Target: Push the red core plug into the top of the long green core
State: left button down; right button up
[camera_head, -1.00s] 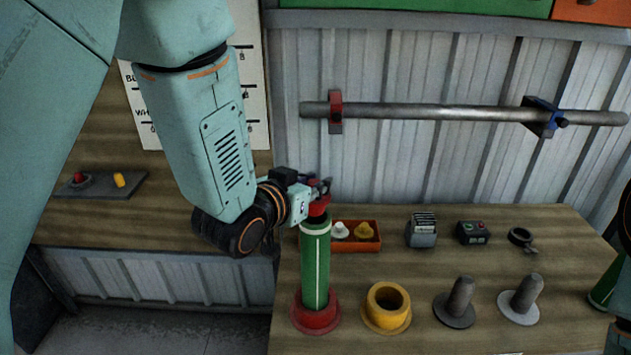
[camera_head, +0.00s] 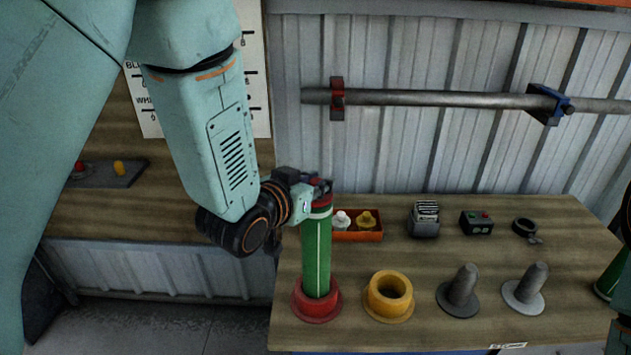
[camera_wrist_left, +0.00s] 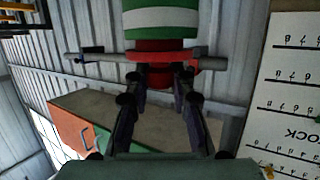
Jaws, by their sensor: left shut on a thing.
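The long green core (camera_head: 317,255) stands upright in a red flanged holder (camera_head: 317,305) on the bench, with white markings near its top. My left gripper (camera_head: 320,186) is at the top of the core, shut on the red core plug (camera_head: 322,202). In the left wrist view, the plug (camera_wrist_left: 157,76) sits between the fingers (camera_wrist_left: 158,92), with its wide red rim against or very near the end of the core (camera_wrist_left: 162,38). The fingers hide part of the plug, and I cannot tell how deep it sits. My right gripper is not in view.
An orange tray (camera_head: 360,237) with a white and a yellow plug stands close behind the core. A metal bar (camera_head: 440,99) runs along the wall behind.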

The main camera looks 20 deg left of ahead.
pick_arm(q)
jog(key=c, duration=1.4)
grip_release()
jog(key=shift+w, duration=0.15)
jog(key=o, duration=0.3)
jog(key=shift+a, duration=0.2)
jog(key=shift+o, duration=0.2)
jog(key=shift+s, duration=0.2)
jog(key=shift+d, duration=0.15)
jog(key=shift+w+r, duration=0.1)
jog(key=shift+w+d+r, duration=0.1)
jog(key=shift+r, duration=0.15)
jog(key=r, duration=0.8)
jog(key=shift+s, duration=0.3)
jog(key=shift+w+r, duration=0.2)
jog(key=shift+r, duration=0.4)
jog(key=shift+a, duration=0.2)
